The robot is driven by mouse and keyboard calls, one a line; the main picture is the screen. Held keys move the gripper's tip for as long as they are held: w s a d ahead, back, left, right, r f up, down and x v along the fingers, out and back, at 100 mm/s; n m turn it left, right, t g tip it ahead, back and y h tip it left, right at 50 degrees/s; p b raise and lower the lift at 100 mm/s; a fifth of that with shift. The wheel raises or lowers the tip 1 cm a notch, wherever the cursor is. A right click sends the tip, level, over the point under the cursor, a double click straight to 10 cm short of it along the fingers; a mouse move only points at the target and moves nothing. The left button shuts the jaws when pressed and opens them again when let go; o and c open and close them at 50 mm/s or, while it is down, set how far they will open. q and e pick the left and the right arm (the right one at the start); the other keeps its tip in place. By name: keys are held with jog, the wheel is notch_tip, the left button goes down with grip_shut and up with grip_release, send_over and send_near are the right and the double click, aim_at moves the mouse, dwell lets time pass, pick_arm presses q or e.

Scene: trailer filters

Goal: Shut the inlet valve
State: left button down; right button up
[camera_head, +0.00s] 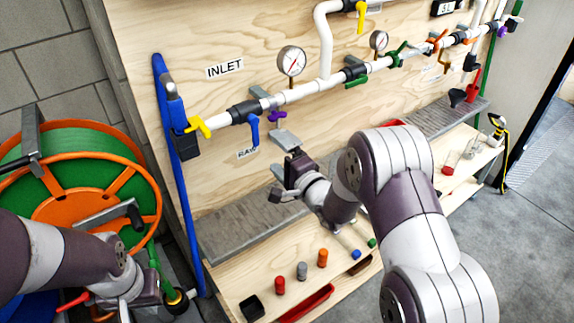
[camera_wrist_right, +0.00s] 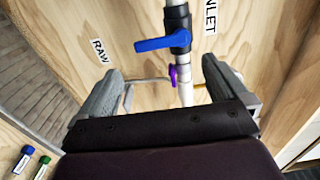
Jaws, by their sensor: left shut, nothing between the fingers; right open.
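The INLET sign (camera_head: 225,69) is on the plywood board above the left end of the white pipe. Below it, a black valve body carries a blue lever (camera_head: 254,129) pointing down, crosswise to the pipe. The lever also shows in the right wrist view (camera_wrist_right: 164,43), beyond the fingers and crosswise there too. A yellow handle (camera_head: 198,127) is at the pipe's left end. My right gripper (camera_head: 280,156) is open and empty, below and right of the blue lever, apart from it. My left gripper (camera_head: 160,296) is shut and empty at lower left, by the hose reel.
A small purple handle (camera_wrist_right: 173,75) is beside the blue lever. A gauge (camera_head: 292,60) stands on the pipe. A grey ledge (camera_head: 232,236) runs below the board. Several coloured caps and a red tray (camera_head: 304,304) lie on the lower shelf. A hose reel (camera_head: 90,180) is at left.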

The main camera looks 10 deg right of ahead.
jog(key=v, duration=0.4)
jog(key=shift+s+d, duration=0.1)
jog(key=shift+s, duration=0.1)
jog(key=s+d+f+n+g+h, duration=0.6)
jog(key=s+f+n+g, duration=0.35)
jog(key=f, duration=0.25)
jog(key=s+a+r+n+g, duration=0.1)
jog(key=s+r+n+g, duration=0.1)
jog(key=s, duration=0.5)
jog(key=s+r+n+g, duration=0.2)
jog(key=s+r+g, duration=0.1)
jog(key=s, duration=0.4)
jog(key=shift+s+a+r+g+h+p, duration=0.25)
jog(key=shift+a+r+g+h+p, duration=0.15)
jog(key=shift+r, duration=0.3)
